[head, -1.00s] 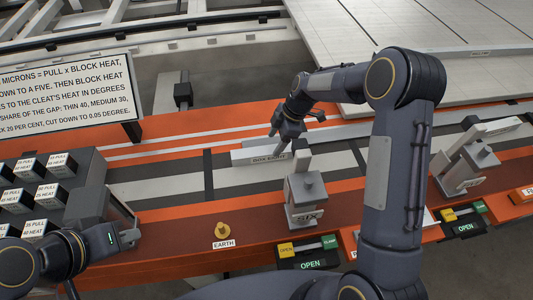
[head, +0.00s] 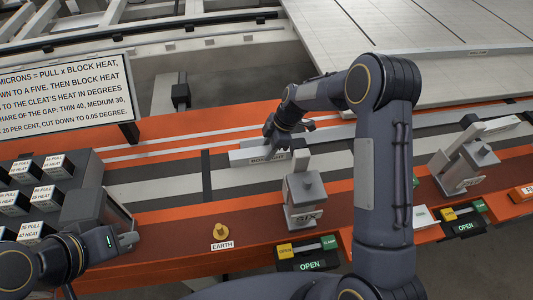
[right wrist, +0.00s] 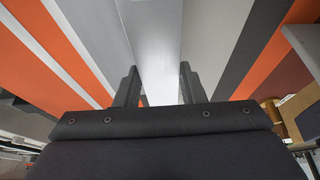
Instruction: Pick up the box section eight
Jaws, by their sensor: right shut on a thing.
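The box section eight (head: 243,157) is a pale grey bar with a dark-lettered label, blurred now.
A grey clamp block marked SIX (head: 305,200) stands just in front of the bar, with an OPEN panel (head: 308,258) below. Another clamp (head: 464,165) stands at right.

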